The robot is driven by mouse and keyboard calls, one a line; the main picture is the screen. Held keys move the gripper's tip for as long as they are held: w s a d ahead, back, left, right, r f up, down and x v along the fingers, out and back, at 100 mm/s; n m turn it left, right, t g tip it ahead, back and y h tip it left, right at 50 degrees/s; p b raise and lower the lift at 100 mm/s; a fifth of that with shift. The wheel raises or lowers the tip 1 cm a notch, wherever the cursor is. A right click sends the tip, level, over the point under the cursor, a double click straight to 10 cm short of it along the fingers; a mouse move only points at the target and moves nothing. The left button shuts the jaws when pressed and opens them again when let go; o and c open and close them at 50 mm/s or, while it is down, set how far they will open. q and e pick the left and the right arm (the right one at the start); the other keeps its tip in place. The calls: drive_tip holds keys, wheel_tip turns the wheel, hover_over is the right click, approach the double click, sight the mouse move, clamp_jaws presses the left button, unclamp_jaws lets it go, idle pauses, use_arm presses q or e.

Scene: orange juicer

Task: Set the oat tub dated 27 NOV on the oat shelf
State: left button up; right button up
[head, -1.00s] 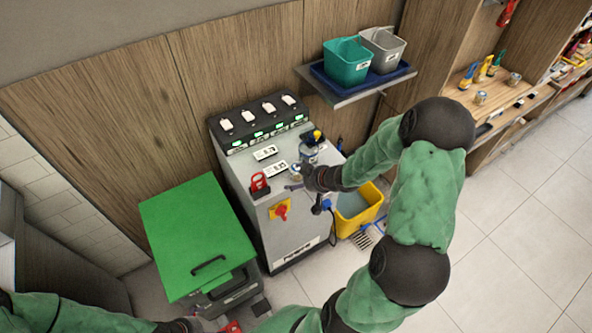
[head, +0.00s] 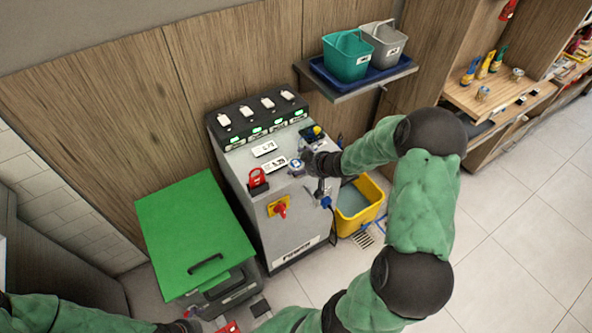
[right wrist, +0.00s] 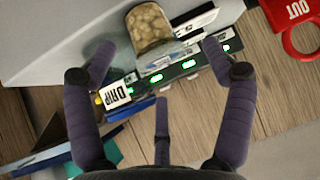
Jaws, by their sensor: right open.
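A clear tub of oat-like flakes (right wrist: 150,28) shows in the right wrist view, with white label strips beside it. I cannot read a date on it. My right gripper (right wrist: 157,62) is open, its fingers spread either side of the near end of the tub, with a gap. In the head view my right gripper (head: 312,165) is over the right part of the grey machine's top (head: 238,165). A small round blue-and-white item (head: 297,164) sits there beside it. My left gripper (head: 190,323) is low at the bottom edge, its fingers unclear. I cannot tell which shelf is the oat shelf.
A wall shelf (head: 345,96) carries a blue tray with teal (head: 347,60) and grey bins (head: 383,42). A red tag reading OUT (right wrist: 292,22) is at upper right of the wrist view. A green-lidded bin (head: 190,235) and yellow bucket (head: 362,205) flank the machine. Right floor is clear.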

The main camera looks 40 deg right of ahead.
sight(299, 165)
drive_tip(key=b+x, duration=0.1)
drive_tip(key=x, duration=0.2)
drive_tip(key=shift+w+d+f, duration=0.1)
drive_tip(key=shift+f, duration=0.25)
use_arm(q)
drive_tip(key=shift+f, duration=0.95)
use_arm(e)
drive_tip(key=c, duration=1.3)
drive_tip(key=shift+r, duration=0.1)
drive_tip(key=shift+r+p, duration=0.55)
drive_tip(key=shift+r, duration=0.25)
use_arm(q)
wheel_tip(299, 165, up, 10)
drive_tip(key=p, duration=0.8)
drive_tip(key=shift+p, duration=0.3)
use_arm(e)
drive_tip(key=d+v, duration=0.1)
drive_tip(key=v, duration=1.7)
drive_tip(key=shift+s+f, duration=0.25)
drive_tip(key=shift+f, duration=0.2)
